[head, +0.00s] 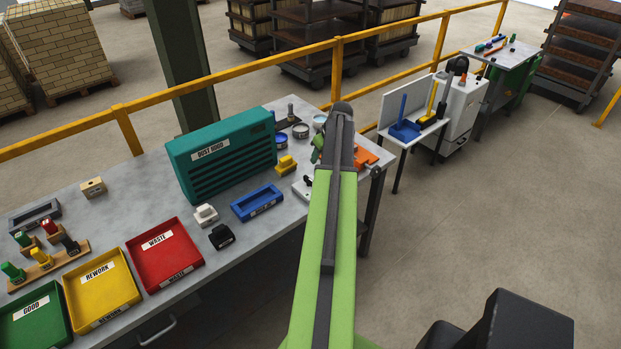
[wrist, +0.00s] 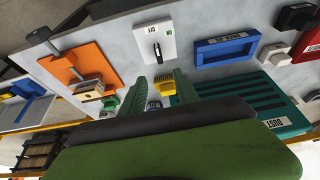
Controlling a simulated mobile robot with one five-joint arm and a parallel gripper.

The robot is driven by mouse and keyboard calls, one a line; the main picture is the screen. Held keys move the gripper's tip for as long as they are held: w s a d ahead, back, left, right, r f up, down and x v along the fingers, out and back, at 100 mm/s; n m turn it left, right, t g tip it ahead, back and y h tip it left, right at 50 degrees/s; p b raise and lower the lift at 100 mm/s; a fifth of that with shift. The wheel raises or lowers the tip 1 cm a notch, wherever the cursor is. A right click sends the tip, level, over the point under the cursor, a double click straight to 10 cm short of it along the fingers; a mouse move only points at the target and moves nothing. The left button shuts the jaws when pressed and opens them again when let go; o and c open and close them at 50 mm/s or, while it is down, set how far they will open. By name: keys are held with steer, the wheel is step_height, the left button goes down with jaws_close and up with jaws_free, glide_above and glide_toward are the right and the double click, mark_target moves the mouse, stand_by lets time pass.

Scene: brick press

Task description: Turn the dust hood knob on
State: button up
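The dust hood (head: 222,160) is a teal louvred box at the back of the workbench; its slatted side also shows in the wrist view (wrist: 225,98). A white plate with a black knob (wrist: 156,50) lies on the bench. Small lettering on the plate seems to read OFF, but it is tiny. In the head view my arm partly hides this plate (head: 301,190). My gripper (wrist: 156,80) shows two green fingers set apart, with nothing held between them. The knob lies beyond the fingertips, apart from them.
A blue tray (head: 257,203) and a yellow brush (head: 286,166) are near the plate. An orange base with a clamp (wrist: 80,68) lies on its other side. Red (head: 165,255), yellow (head: 102,290) and green trays line the bench front. The floor at right is open.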

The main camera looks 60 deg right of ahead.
mark_target(309, 179)
steer(key=b+x, duration=1.6)
steer(key=x, duration=0.1)
steer(key=shift+d+f, duration=0.2)
steer(key=shift+f, duration=0.1)
steer(key=shift+r, duration=0.1)
